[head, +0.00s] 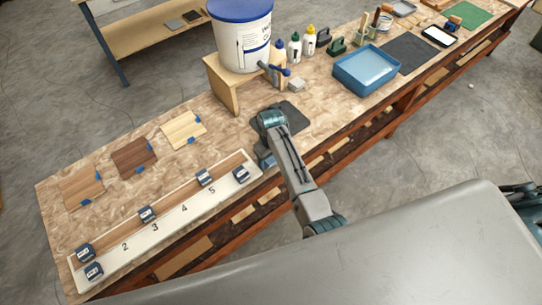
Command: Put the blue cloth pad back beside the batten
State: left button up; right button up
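The batten, a long brown wooden strip (176,201), lies along a pale numbered board (168,226) at the front left of the bench. Several small dark blocks with white labels sit along it, one (241,174) near its right end. My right gripper (263,160) is low over the bench, just beyond the board's right end. My own wrist partly hides it, so its fingers and anything between them are unclear. I cannot make out the blue cloth pad for certain; a small bluish patch shows at the gripper. My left gripper is not in view.
A dark mat (293,117) lies behind my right wrist. A white bucket (242,42) stands on a wooden stand (222,83). Three wood samples, one dark (134,157), lie behind the board. A blue tray (366,70) and bottles stand farther right.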

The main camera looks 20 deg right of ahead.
jog(key=shift+a+r, duration=0.1)
jog(key=shift+r, duration=0.05)
jog(key=shift+w+r+b, duration=0.2)
jog(key=shift+r+b, duration=0.1)
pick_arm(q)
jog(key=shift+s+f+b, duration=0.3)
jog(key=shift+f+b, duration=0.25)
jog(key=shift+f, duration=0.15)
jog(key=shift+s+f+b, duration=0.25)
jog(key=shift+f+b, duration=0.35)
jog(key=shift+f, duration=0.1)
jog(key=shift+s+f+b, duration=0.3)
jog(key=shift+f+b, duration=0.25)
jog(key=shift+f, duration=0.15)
pick_arm(e)
notch_tip(320, 180, up, 11)
